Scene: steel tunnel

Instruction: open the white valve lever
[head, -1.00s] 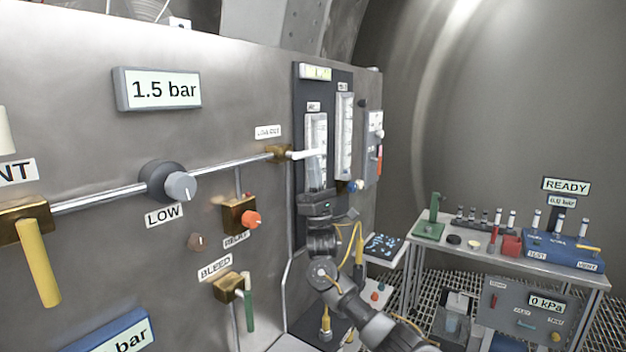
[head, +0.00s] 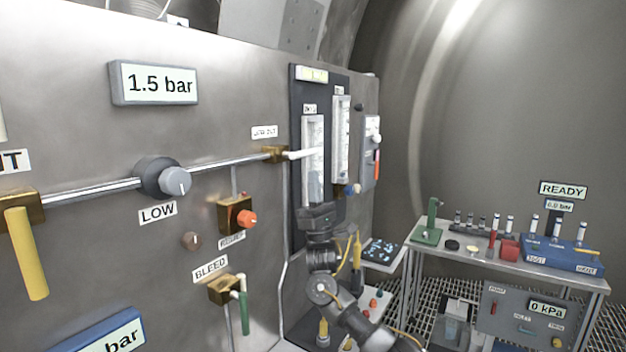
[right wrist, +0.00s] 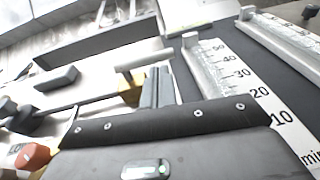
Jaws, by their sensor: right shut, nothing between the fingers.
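The white valve lever (head: 302,154) sticks out to the right from a brass valve body (head: 272,154) at the end of the steel pipe, roughly in line with it. My right gripper (head: 315,175) points up just below the lever, in front of the flow meter. In the right wrist view the shut fingers (right wrist: 159,86) are close to the white lever (right wrist: 145,59), with the brass body (right wrist: 130,92) partly hidden behind them. I cannot tell whether they touch the lever. The right gripper holds nothing. My left gripper is out of view.
Flow-meter tubes (head: 341,140) stand right of the lever. A LOW knob (head: 176,181), an orange knob (head: 246,218), a green bleed lever (head: 244,312) and a yellow lever (head: 27,254) sit on the panel. A bench (head: 500,263) with vials stands at the right.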

